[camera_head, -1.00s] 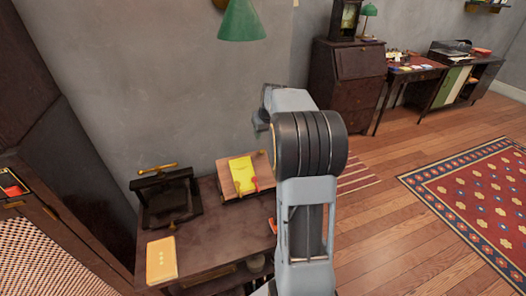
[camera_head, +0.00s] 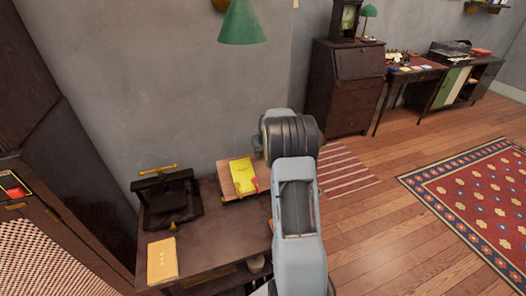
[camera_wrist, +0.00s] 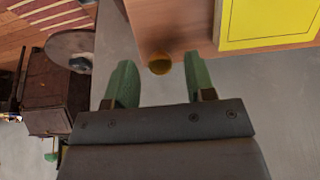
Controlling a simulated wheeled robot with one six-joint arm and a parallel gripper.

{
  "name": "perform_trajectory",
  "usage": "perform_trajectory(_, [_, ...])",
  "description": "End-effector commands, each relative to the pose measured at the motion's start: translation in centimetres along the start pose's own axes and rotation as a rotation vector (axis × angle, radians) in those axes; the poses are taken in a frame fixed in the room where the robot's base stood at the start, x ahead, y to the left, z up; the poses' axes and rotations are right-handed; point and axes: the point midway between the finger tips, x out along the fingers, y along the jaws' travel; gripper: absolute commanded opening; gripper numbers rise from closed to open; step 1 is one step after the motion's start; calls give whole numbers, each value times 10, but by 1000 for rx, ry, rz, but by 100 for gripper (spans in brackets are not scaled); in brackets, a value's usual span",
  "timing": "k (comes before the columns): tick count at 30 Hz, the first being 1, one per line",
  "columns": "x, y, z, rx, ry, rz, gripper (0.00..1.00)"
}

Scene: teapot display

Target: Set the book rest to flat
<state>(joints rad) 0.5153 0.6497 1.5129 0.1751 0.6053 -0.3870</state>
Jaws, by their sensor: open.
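The book rest (camera_head: 226,182) is a wooden board, tilted, at the back of the dark desk, with a yellow book (camera_head: 243,172) on it. In the wrist view the board (camera_wrist: 170,22) fills the top, with the yellow book (camera_wrist: 266,22) on its right. A round brass knob (camera_wrist: 160,64) shows at the board's edge. My gripper (camera_wrist: 162,75) has two green fingers, spread apart. The knob appears between their tips; I cannot tell whether either finger touches it. In the head view my arm hides the gripper.
A dark press (camera_head: 170,197) with a brass handle stands left of the book rest. A yellow book (camera_head: 162,259) lies at the desk's front left. The desk top (camera_head: 205,235) between them is clear. A green lamp shade (camera_head: 241,22) hangs above. A grey wall is behind.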

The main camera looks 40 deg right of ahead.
Motion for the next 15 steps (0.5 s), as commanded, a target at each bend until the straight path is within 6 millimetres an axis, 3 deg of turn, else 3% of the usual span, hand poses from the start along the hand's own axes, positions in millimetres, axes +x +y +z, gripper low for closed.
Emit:
perform_trajectory(11, [5,0,0,0,0,0,50])
perform_trajectory(15, [5,0,0,0,0,0,39])
